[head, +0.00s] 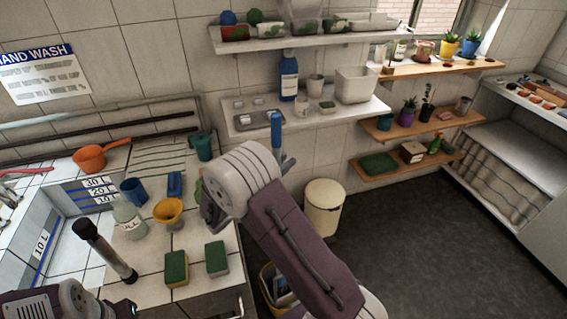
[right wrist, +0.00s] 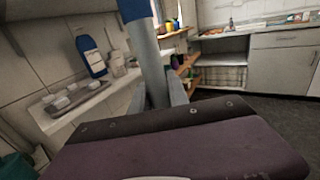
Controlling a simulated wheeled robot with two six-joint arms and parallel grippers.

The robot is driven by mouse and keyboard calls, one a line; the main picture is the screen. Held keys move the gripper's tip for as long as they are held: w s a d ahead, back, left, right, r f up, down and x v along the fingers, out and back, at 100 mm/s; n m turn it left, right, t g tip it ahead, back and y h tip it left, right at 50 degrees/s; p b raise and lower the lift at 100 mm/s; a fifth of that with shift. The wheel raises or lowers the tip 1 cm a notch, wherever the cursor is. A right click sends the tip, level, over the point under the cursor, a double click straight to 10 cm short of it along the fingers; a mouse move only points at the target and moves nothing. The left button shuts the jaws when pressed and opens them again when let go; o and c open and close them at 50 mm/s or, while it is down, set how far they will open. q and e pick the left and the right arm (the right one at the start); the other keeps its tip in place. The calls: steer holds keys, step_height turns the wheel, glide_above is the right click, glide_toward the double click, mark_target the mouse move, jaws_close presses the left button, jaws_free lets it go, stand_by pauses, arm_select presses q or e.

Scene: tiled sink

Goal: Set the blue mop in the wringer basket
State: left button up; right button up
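The mop's blue-topped handle (head: 277,133) stands upright just beyond my right wrist in the head view. In the right wrist view the grey pole with its blue upper part (right wrist: 156,68) rises between the fingers of my right gripper (right wrist: 158,100), which look closed around it. In the head view my right forearm hides most of that gripper and the lower pole. A yellow-edged bucket (head: 267,283) with something white and blue inside shows beside my forearm; the mop head and wringer basket cannot be made out. My left gripper (head: 122,309) is at the lower left, its fingers unclear.
A counter holds green sponges (head: 176,267), a yellow funnel (head: 168,211), a clear bottle (head: 128,220) and a blue cup (head: 134,191). A cream bin (head: 323,208) stands by the wall. Dark floor (head: 420,240) is open at right.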

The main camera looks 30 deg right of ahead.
steer(key=o, duration=0.3)
steer(key=shift+o, duration=0.2)
steer(key=shift+a, duration=0.1)
